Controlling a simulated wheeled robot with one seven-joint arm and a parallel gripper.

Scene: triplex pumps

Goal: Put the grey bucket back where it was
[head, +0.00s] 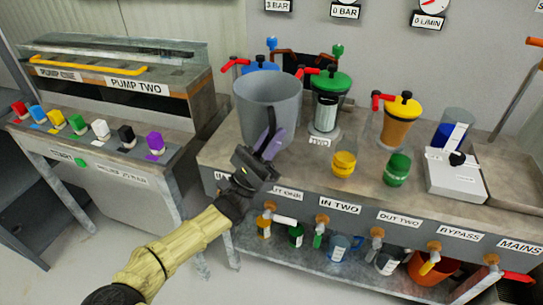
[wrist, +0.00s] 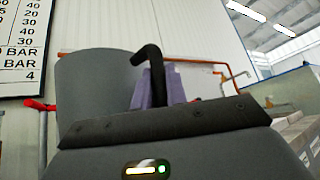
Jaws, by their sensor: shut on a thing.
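The grey bucket (head: 268,104) is upright at the left end of the pump bench, in front of the blue-topped pump. It also shows at the left of the wrist view (wrist: 92,88). I cannot tell whether the bucket's base touches the bench.
The green-lidded pump (head: 328,103) stands close to the bucket's right. The Pump Two console (head: 112,80) is at left.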

